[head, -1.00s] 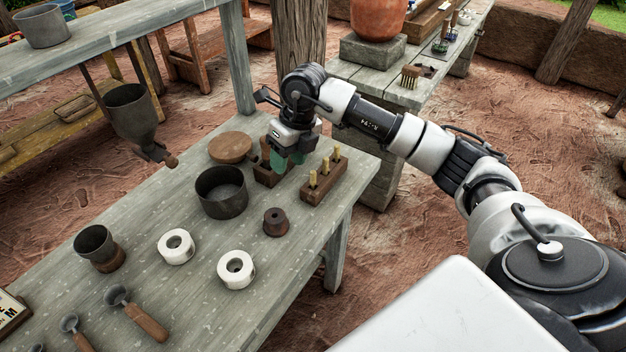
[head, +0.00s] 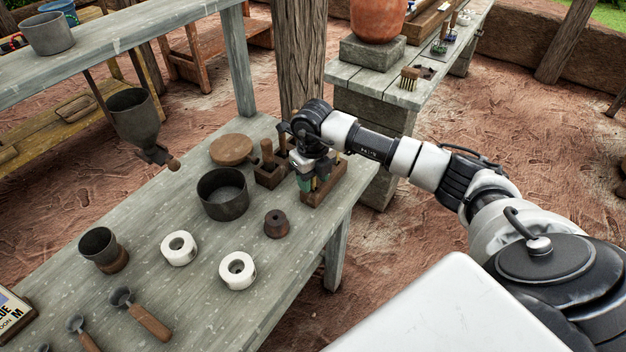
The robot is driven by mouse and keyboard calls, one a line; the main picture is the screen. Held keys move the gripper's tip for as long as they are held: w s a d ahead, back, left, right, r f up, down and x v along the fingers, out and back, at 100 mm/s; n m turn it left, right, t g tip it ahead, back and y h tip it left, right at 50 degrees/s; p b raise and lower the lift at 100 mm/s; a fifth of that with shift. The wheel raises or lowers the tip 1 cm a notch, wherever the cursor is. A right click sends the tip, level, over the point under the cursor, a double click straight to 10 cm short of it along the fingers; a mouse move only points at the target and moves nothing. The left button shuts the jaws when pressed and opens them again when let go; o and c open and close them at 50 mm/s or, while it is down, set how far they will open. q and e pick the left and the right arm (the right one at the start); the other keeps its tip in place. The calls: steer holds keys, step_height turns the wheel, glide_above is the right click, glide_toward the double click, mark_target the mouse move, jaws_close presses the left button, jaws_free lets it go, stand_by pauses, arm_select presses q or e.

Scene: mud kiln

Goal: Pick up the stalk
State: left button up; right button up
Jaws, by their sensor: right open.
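A brown wooden rack (head: 324,192) stands at the right end of the grey table. Short pale upright pieces, which may include the stalk, stand in it; they are mostly hidden now behind my right gripper. My right gripper (head: 308,185) is open, with green fingers pointing down at the rack. Whether a pale piece stands between its fingers is hard to see. My left gripper is out of view.
A wooden block with an upright handle (head: 268,167) stands close left of the gripper. A round wooden lid (head: 232,149), a dark pot (head: 222,193), a small brown weight (head: 276,224) and two white rings (head: 237,270) are nearby. The front table edge is clear.

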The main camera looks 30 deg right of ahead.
steer(key=shift+f, duration=0.4)
steer(key=shift+c, duration=0.4)
steer(key=c, duration=0.7)
steer(key=shift+r, duration=0.1)
